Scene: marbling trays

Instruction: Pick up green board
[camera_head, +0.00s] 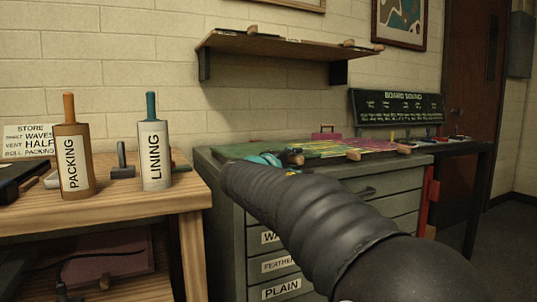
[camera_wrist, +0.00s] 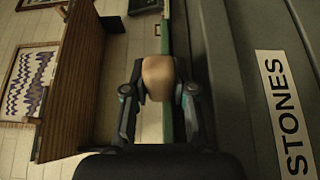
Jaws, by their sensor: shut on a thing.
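The green board (camera_head: 238,150) lies flat on top of the grey-green cabinet, at its left end. In the wrist view a green edge (camera_wrist: 167,45) runs up the picture beside a rounded wooden knob. My gripper (camera_head: 270,160) is at the front edge of the board, seen small past my dark arm. In the wrist view my gripper (camera_wrist: 159,92) has a finger on each side of the wooden knob (camera_wrist: 158,75) and is shut on it. The knob appears to be the board's handle. Part of the board's front edge is hidden behind my arm and gripper.
More coloured boards with wooden knobs (camera_head: 353,154) lie to the right on the cabinet. The cabinet (camera_head: 400,181) has labelled drawers. A wall shelf (camera_head: 285,43) hangs above the cabinet.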

